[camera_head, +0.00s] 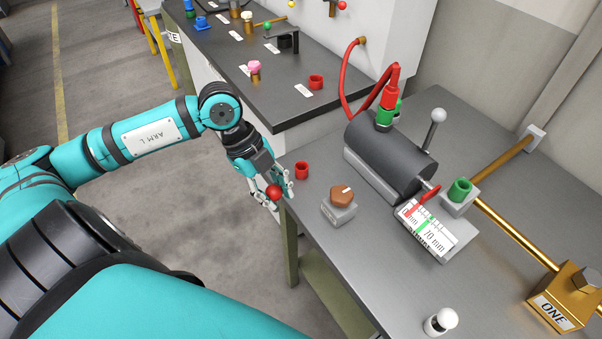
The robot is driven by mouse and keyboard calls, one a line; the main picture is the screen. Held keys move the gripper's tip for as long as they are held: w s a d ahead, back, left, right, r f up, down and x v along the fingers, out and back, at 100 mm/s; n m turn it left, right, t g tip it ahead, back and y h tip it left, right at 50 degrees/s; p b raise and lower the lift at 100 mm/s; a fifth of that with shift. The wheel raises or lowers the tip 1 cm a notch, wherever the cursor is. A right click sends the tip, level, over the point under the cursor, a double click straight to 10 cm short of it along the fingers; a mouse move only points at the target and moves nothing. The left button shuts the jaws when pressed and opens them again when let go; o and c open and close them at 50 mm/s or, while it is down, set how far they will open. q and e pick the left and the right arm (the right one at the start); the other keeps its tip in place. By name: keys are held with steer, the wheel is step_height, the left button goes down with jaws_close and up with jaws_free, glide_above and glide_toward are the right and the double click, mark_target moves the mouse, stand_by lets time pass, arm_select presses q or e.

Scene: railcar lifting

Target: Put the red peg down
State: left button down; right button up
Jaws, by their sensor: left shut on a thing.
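My left gripper (270,187) is at the near left corner of the grey table (390,275), just off its edge. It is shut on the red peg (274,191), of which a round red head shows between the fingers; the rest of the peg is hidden. A small red cup-shaped holder (302,170) stands on the table just right of the gripper, apart from it. My right gripper is not in view.
A brown knob (341,194) on a grey block, a dark cylinder (388,155) with a red hose, a gauge (426,230) and a white-headed peg (440,321) stand on the table. A dark bench (275,95) behind carries another red holder (316,82).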

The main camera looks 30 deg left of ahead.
arm_select(q)
steer(key=n, duration=0.2)
steer(key=n+t, duration=0.1)
steer(key=a+n, duration=0.1)
steer(key=n, duration=0.1)
steer(key=shift+s+r+n+t+y, duration=0.25)
steer(key=shift+s+n+t+y, duration=0.05)
steer(key=shift+t+y, duration=0.1)
steer(key=shift+r+n+t, duration=0.15)
steer(key=shift+n+t, duration=0.15)
steer(key=shift+n, duration=0.4)
steer(key=shift+w+a, duration=0.1)
steer(key=shift+w, duration=0.1)
steer(key=shift+w+a+r, duration=0.1)
steer(key=shift+w, duration=0.2)
steer(key=shift+w+a+f+p, duration=0.35)
steer(key=shift+w+f+p, duration=0.65)
steer(key=shift+w, duration=1.5)
steer(key=shift+w+a+f+p, duration=0.3)
steer(key=shift+w+f+p, duration=0.3)
steer(key=shift+w+p, duration=1.3)
steer(key=shift+w+a+f+p, duration=0.35)
steer(key=shift+w+f+p, duration=0.35)
steer(key=shift+w, duration=2.35)
steer(key=shift+f, duration=0.35)
steer(key=c, duration=1)
jaws_free()
steer(key=shift+c, duration=0.2)
steer(key=shift+r+b, duration=0.1)
steer(key=shift+b, duration=0.2)
